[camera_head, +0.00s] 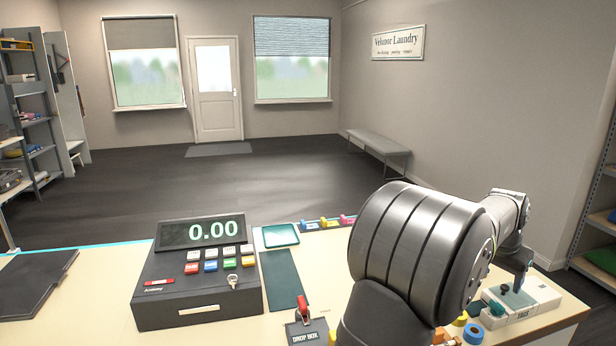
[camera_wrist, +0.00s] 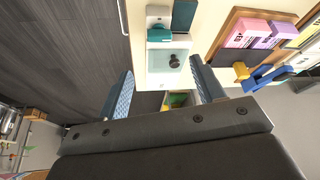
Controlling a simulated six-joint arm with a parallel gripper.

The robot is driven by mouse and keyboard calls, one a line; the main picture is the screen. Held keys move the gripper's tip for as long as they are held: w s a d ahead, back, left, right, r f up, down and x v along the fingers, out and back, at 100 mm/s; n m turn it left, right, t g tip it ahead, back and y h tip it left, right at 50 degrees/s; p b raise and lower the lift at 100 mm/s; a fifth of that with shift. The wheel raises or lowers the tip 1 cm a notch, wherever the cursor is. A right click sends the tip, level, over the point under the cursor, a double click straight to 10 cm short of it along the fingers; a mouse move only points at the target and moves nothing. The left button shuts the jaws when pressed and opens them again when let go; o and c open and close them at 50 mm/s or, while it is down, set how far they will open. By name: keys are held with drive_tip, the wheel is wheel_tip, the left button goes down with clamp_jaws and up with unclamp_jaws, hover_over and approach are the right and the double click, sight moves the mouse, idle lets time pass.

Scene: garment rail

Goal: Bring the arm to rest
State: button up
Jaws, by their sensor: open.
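My arm (camera_head: 420,250) rises from the front of the counter and bends away to the right. My gripper (camera_wrist: 161,68) shows in the wrist view with its two blue padded fingers spread wide apart and nothing between them. In the head view the gripper (camera_head: 522,274) is small and partly hidden, over the right end of the counter near a white tag box (camera_head: 535,302). The tag box also shows beyond the fingers in the wrist view (camera_wrist: 163,77). I cannot tell how far above it the fingers are.
A cash register (camera_head: 197,285) reading 0.00 stands on the counter (camera_head: 100,318). A dark folder (camera_head: 35,283) lies at left. A bench (camera_head: 378,143) stands beyond open floor.

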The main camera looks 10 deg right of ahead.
drive_tip(key=w+v, duration=0.1)
drive_tip(key=v, duration=0.6)
drive_tip(key=d+f+m+g, duration=0.1)
drive_tip(key=d+f+m, duration=0.2)
drive_tip(key=f, duration=0.3)
drive_tip(key=shift+m, duration=0.3)
